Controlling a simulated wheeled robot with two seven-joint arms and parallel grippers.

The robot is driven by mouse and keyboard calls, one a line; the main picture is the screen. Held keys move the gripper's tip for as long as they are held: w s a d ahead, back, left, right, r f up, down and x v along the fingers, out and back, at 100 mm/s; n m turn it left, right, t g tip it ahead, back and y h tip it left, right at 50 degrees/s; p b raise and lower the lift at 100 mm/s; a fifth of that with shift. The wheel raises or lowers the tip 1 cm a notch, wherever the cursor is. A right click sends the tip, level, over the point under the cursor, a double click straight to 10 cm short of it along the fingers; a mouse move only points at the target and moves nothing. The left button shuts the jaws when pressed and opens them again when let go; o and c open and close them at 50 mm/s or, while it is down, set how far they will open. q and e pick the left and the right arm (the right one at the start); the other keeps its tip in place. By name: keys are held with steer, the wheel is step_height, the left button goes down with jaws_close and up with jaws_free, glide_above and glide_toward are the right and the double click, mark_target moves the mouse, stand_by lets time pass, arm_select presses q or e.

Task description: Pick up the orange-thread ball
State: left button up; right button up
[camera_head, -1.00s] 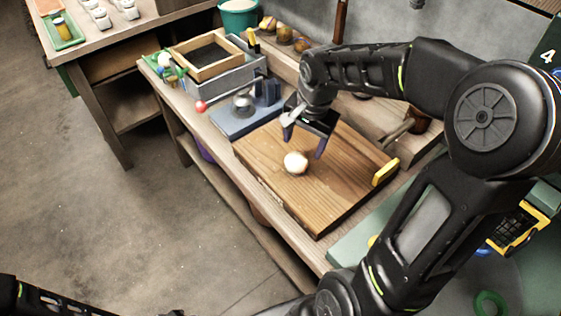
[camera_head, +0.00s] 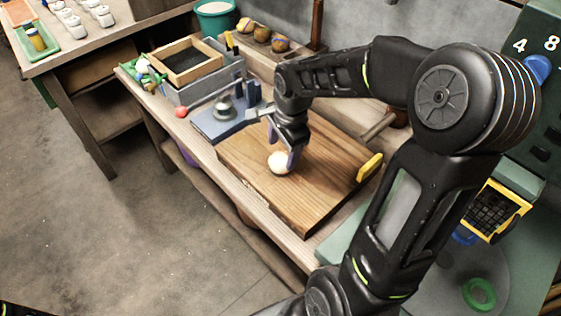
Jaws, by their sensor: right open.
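A pale cream ball (camera_head: 279,162) sits on the wooden board (camera_head: 315,185) on the bench. Its thread colour is too small to tell. My right gripper (camera_head: 282,146) is open just above and behind the ball. The other finger is higher and to the left. I cannot tell whether a finger touches the ball. Several more balls, one of them at the back (camera_head: 245,25), sit in a row along the back of the bench. My left gripper is out of view.
A blue base with a metal knob and a red-tipped lever (camera_head: 181,112) stands left of the board. A grey box with a wooden frame (camera_head: 186,62) is behind it. A yellow block (camera_head: 370,166) is at the board's right edge. A yellow-rimmed basket (camera_head: 493,211) is at right.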

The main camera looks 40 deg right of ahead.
mark_target(280, 156)
steer(key=f, duration=0.3)
steer(key=w+f, duration=0.1)
steer(key=f, duration=0.1)
stand_by(0.3)
steer(key=shift+c, duration=0.4)
steer(key=c, duration=1.2)
steer(key=shift+o, duration=0.2)
steer(key=shift+r, duration=0.1)
step_height(280, 156, up, 10)
steer(key=shift+f, duration=0.1)
steer(key=shift+p, duration=0.35)
